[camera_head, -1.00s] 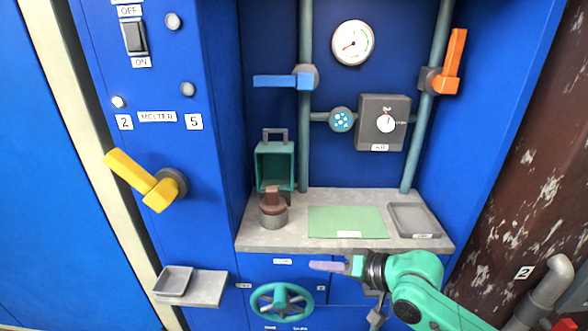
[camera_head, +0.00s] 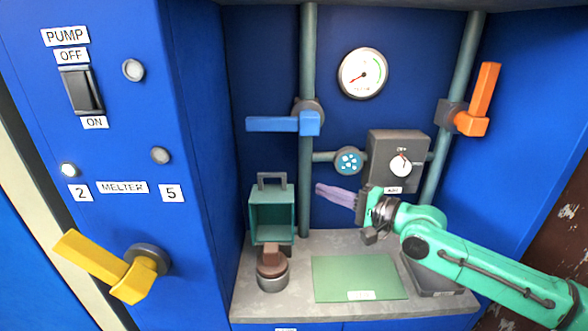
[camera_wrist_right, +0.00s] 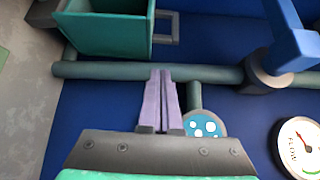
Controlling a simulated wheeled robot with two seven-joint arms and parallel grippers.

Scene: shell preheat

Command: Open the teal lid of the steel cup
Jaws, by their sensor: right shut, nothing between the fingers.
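The teal lid (camera_head: 272,240) is a hollow box shape with a grey handle on top. It stands upright behind the steel cup (camera_head: 272,284), its open side facing me. A brown block sits in or on the cup's top. The lid also shows at the top of the right wrist view (camera_wrist_right: 105,38), with its handle towards the right. My right gripper (camera_head: 322,190) has its lavender fingers shut together and empty. It is raised to the right of the lid, apart from it. The fingertips also show in the wrist view (camera_wrist_right: 161,76). The left gripper is out of view.
A green mat (camera_head: 355,277) and a grey tray (camera_head: 435,275) lie on the counter right of the cup. A vertical pipe (camera_head: 306,180) with a blue lever (camera_head: 275,124) rises beside the lid. A grey dial box (camera_head: 390,150) is behind my right gripper.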

